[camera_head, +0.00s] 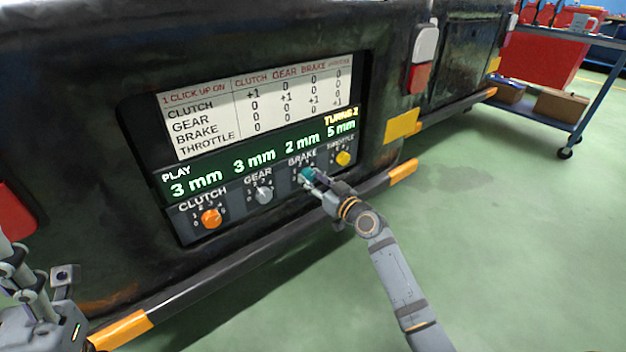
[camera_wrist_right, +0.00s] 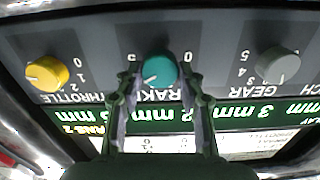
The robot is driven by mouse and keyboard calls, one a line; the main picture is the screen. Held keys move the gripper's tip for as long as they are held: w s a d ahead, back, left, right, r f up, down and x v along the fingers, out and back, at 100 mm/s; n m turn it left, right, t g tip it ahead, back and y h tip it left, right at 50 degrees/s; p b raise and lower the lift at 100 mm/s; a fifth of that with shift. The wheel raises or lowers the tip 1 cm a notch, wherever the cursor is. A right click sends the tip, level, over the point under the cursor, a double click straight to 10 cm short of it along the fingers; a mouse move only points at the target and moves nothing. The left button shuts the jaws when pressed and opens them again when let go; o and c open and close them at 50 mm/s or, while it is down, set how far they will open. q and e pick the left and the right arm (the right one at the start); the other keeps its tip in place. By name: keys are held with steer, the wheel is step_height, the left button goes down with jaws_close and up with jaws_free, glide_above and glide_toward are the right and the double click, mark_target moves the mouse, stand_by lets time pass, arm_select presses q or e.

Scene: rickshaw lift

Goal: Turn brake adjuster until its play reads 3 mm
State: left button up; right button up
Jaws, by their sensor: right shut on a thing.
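The teal brake adjuster knob (camera_head: 306,174) is on the panel under the BRAKE label, and the play display (camera_head: 262,158) above it reads 2 mm for brake. Clutch and gear read 3 mm each, and throttle reads 5 mm. My right gripper (camera_head: 311,179) is shut on the brake knob. The right wrist view, upside down, shows the teal knob (camera_wrist_right: 160,67) between the two fingers (camera_wrist_right: 160,82), its white pointer toward the lower left. My left gripper (camera_head: 32,280) hangs at the lower left, away from the panel; its jaw opening is unclear.
The orange clutch knob (camera_head: 210,218), grey gear knob (camera_head: 264,195) and yellow throttle knob (camera_head: 343,158) sit on the same panel. A white chart (camera_head: 255,105) above reads +1 along its diagonal. A dark bumper bar (camera_head: 250,265) runs below. A cart (camera_head: 572,110) stands at the right.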

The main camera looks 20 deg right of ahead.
steer(key=shift+m, duration=0.3)
steer(key=m+p, duration=0.1)
steer(key=m, duration=0.2)
steer(key=shift+d+m+p, duration=0.1)
steer(key=shift+m+p, duration=0.3)
steer(key=shift+m, duration=1.7)
steer(key=o, duration=1.2)
steer(key=shift+s, duration=0.1)
steer(key=v, duration=1.1)
steer(key=shift+s+d, duration=0.15)
steer(key=shift+s, duration=0.25)
